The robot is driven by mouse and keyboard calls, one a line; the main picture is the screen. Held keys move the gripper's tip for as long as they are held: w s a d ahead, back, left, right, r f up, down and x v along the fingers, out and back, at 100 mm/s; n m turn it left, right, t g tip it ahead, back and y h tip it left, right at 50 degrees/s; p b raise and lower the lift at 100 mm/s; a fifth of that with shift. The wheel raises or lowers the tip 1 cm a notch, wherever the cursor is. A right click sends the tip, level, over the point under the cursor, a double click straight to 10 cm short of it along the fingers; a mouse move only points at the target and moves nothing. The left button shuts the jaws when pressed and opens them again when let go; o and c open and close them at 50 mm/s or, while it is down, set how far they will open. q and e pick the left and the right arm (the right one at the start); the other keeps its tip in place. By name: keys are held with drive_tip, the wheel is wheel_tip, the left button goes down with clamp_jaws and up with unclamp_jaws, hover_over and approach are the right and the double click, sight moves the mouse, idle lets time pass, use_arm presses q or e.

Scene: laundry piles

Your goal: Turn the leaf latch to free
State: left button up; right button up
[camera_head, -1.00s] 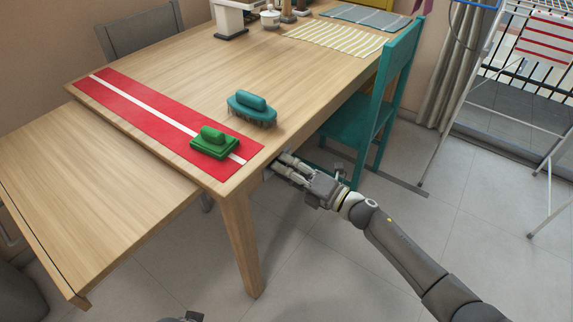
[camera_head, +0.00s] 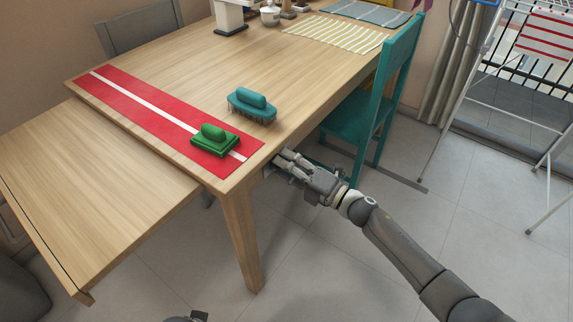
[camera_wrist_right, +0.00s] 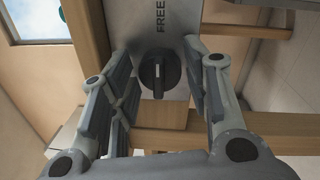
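The leaf latch is a dark round knob (camera_wrist_right: 160,73) on a grey metal plate (camera_wrist_right: 133,19) in the right wrist view. Its raised grip runs roughly up and down in the picture. The word FREE is printed sideways above it, to the right. My right gripper (camera_wrist_right: 160,92) is open, with one finger on each side of the knob; I see gaps on both sides. In the head view, my right gripper (camera_head: 280,161) is at the table's edge near the front corner, where the latch itself is hidden. A dark part of mine, possibly the left gripper (camera_head: 188,317), shows at the bottom edge.
The wooden table (camera_head: 310,80) has a lower leaf (camera_head: 90,190) along its left side. A teal chair (camera_head: 385,90) stands close behind my right gripper.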

drive_tip(key=shift+o, duration=0.7)
drive_tip(key=v, duration=1.2)
